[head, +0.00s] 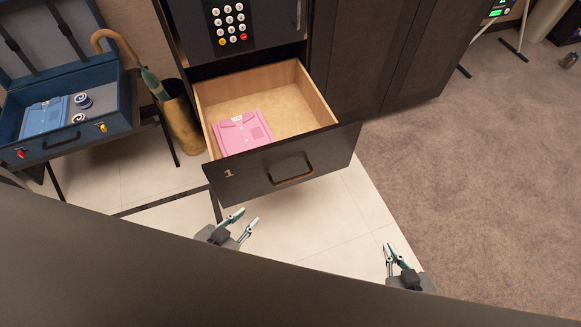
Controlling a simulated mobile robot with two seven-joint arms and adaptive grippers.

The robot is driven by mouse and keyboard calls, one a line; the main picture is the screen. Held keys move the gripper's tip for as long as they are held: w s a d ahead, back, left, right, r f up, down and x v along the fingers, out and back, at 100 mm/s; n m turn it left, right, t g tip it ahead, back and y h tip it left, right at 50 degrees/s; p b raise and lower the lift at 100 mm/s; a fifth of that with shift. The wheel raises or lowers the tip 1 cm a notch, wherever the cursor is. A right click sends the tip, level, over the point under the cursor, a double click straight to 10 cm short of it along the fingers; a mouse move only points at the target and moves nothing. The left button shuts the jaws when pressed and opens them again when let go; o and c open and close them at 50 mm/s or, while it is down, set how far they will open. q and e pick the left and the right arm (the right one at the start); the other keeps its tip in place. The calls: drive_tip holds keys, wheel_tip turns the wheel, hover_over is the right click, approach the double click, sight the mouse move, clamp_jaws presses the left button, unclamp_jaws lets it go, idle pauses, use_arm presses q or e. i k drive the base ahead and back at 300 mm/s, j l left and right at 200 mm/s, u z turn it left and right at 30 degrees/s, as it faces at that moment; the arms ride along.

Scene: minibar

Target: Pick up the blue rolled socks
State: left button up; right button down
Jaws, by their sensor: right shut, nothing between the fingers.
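The blue rolled socks (83,101) lie inside the open blue suitcase (95,131) at the left, showing a pale spiral end. A second roll, paler and greyish (79,118), lies just in front of them. My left gripper (245,217) is open and empty, in front of the open drawer, well to the right of the suitcase. My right gripper (390,247) is shut and empty, further right, above the edge of the tiled floor. Neither gripper touches anything.
The open drawer (325,142) marked 1 juts out and holds a folded pink shirt (243,132). A folded blue shirt (45,116) lies in the suitcase. A brass umbrella stand (181,125) stands between suitcase and drawer.

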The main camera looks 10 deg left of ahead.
sight(84, 103)
drive_tip(key=u, duration=1.95)
drive_tip(key=z, duration=0.45)
drive_tip(key=i+j+z, duration=0.15)
drive_tip(key=j+z, duration=0.3)
drive_tip(key=i+j+z, duration=0.15)
drive_tip(key=j+z, duration=0.15)
drive_tip(key=z, duration=0.15)
drive_tip(key=i+j+z, duration=0.1)
drive_tip(key=j+z, duration=0.15)
drive_tip(key=j, duration=0.7)
drive_tip(key=j+z, duration=0.3)
drive_tip(key=j, duration=0.65)
